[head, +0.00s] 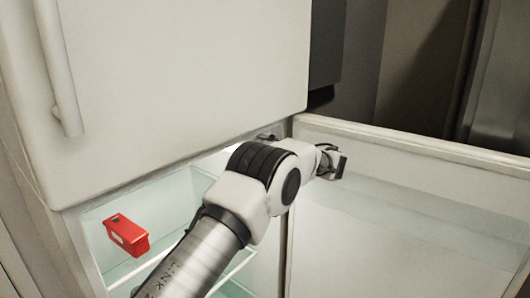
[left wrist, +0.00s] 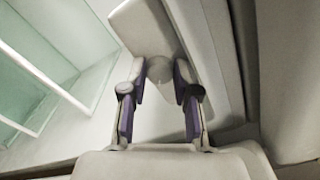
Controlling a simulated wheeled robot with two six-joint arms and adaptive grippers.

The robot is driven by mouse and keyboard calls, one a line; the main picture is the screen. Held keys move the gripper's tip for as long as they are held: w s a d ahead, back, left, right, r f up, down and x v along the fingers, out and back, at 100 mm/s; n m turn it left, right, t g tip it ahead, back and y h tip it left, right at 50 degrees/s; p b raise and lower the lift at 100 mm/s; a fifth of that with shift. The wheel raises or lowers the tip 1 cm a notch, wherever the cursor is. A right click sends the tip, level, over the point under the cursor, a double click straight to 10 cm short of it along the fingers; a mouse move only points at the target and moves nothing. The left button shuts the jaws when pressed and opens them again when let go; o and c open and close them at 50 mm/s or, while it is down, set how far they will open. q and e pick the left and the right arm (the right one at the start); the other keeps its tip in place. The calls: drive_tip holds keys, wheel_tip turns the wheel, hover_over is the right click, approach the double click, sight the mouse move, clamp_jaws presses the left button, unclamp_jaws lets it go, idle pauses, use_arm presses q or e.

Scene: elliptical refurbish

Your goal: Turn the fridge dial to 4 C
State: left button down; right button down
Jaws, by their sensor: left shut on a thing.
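The fridge dial (left wrist: 159,69) is a small pale round knob on a pale housing (left wrist: 143,25), in the left wrist view. My left gripper (left wrist: 160,82) has its two purple-lined fingers closed on either side of the dial and is shut on it. No numbers or pointer can be read on the dial. In the head view my left arm reaches into the open lower compartment of the fridge (head: 180,80), under the shut upper door, and hides the dial and the fingertips. My right gripper is not in view.
A red box (head: 127,235) sits on a glass shelf inside the fridge, left of my arm. The lower door (head: 400,160) stands open to the right, with clear bins. Glass shelves (left wrist: 35,85) also show at left in the left wrist view.

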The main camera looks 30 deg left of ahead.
use_arm(q)
drive_tip(key=shift+r, duration=0.1)
idle(0.3)
drive_tip(key=c, duration=0.9)
unclamp_jaws()
drive_tip(key=shift+a, duration=0.1)
drive_tip(key=shift+o, duration=0.2)
drive_tip(key=shift+w+a, duration=0.1)
drive_tip(key=d, duration=0.8)
drive_tip(key=shift+s+f, duration=0.2)
drive_tip(key=shift+s, duration=0.15)
